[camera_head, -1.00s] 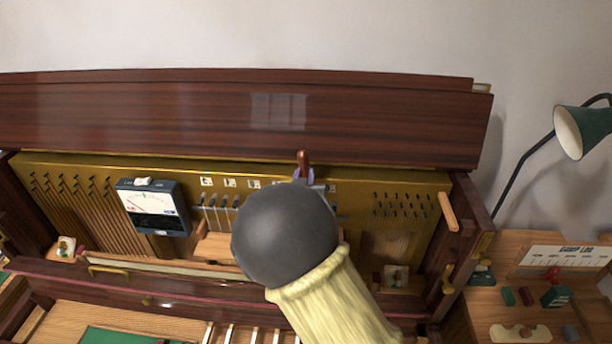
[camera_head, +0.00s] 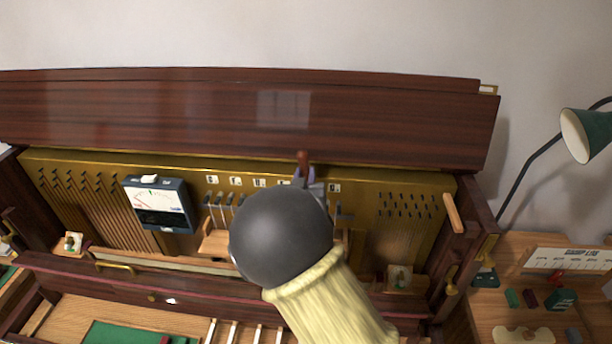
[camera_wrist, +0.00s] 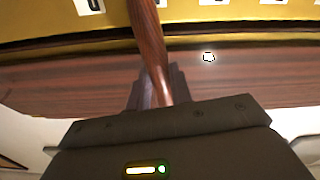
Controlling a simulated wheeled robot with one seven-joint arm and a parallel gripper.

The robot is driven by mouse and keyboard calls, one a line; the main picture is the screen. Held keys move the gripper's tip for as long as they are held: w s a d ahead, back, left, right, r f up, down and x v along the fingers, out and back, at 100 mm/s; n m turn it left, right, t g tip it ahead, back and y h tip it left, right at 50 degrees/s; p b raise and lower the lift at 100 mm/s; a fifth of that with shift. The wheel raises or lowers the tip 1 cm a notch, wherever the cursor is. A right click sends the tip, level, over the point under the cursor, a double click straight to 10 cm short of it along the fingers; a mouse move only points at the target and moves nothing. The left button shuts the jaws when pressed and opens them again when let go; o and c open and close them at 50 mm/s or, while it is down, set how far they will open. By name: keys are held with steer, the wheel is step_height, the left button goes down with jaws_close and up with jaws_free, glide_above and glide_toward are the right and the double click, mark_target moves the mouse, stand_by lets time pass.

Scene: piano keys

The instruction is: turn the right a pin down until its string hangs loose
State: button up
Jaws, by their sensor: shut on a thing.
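My gripper (camera_head: 308,184) is shut on a tool with a reddish-brown wooden handle (camera_head: 303,160). In the wrist view the handle (camera_wrist: 148,35) rises between the fingers (camera_wrist: 155,88) toward the brass plate. The tool's working end is hidden, so I cannot tell whether it sits on a pin. Several tuning pins (camera_head: 228,200) stand in a row below small white labels (camera_head: 236,181) on the gold plate (camera_head: 408,185). One pin (camera_head: 343,214) shows just right of my gripper. The right a pin and its string are not distinguishable; my dark round wrist covers that part.
A tuning meter (camera_head: 160,204) stands left of the pins. The raised dark lid (camera_head: 400,130) runs behind the plate. A wooden stick (camera_head: 453,213) leans at the right end. A green lamp (camera_head: 588,133) and side table (camera_head: 480,315) are at right.

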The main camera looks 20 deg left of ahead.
steer(key=shift+s+a+n+p, duration=0.15)
steer(key=shift+a+n+p, duration=0.3)
steer(key=shift+a+n, duration=0.3)
stand_by(0.4)
steer(key=shift+a+f, duration=0.1)
steer(key=shift+a, duration=0.2)
steer(key=shift+s+a+n, duration=0.1)
steer(key=shift+a+n, duration=0.05)
steer(key=shift+n, duration=0.1)
steer(key=shift+a+f+n+p, duration=0.2)
steer(key=shift+a+n+p, duration=0.1)
steer(key=shift+p, duration=0.05)
steer(key=shift+s+a+f+n, duration=0.3)
steer(key=shift+a+f+n, duration=0.2)
steer(key=shift+a+n, duration=0.3)
stand_by(0.9)
steer(key=o, duration=1)
steer(key=shift+w+f, duration=0.1)
steer(key=shift+o, duration=0.2)
